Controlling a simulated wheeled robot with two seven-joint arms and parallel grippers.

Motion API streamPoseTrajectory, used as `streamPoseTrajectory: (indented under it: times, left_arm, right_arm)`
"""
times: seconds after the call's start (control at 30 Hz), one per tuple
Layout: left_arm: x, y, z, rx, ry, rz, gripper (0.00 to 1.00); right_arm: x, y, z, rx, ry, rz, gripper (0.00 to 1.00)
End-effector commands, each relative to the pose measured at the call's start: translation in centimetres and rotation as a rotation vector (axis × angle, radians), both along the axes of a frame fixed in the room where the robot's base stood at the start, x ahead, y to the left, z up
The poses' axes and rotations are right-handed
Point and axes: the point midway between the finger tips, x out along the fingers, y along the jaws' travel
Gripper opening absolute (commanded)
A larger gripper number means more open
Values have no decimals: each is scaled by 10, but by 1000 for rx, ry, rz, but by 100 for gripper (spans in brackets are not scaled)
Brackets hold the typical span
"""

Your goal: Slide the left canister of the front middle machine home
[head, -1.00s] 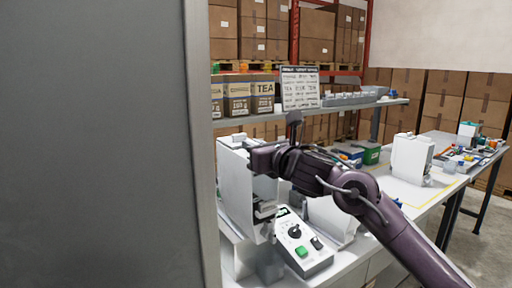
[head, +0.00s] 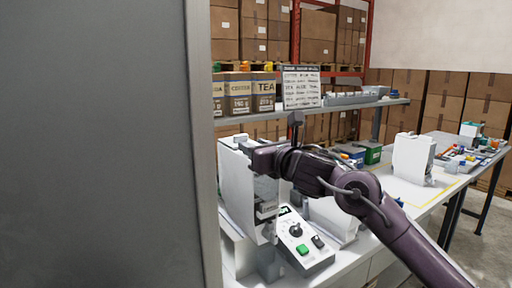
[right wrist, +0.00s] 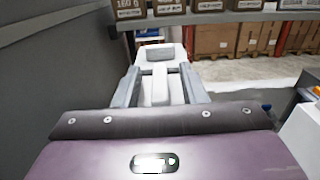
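The front machine (head: 236,182) is a white upright unit on the bench, partly hidden behind a grey panel and my right arm. My right gripper (head: 264,160) is at the upper part of its front. In the right wrist view, the two grey fingers (right wrist: 161,82) stand apart, one on each side of a white part (right wrist: 160,92) with a grey patch on top. This part may be the canister; whether the fingers press on it cannot be told. How far in the canister sits is hidden. My left gripper is out of view.
A large grey panel (head: 95,150) fills the left of the head view. A control box (head: 303,246) with a green button stands below my right arm. A shelf (head: 350,105) with tea boxes is behind. Another white machine (head: 411,158) stands farther right.

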Motion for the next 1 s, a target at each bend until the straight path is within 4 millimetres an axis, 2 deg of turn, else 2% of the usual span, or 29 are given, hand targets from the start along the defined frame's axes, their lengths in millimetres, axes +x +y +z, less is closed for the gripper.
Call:
streamPoseTrajectory:
  times: [0.23,0.5,0.67,1.0]
  left_arm:
    - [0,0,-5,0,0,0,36]
    - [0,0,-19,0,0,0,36]
    - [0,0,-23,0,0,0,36]
    - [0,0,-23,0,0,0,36]
  right_arm:
    - [-7,-6,-4,-3,3,-1,38]
    - [-43,-34,-4,-3,-1,-2,38]
    - [-58,-45,-2,-1,-1,0,38]
    - [-62,-47,0,-1,1,0,38]
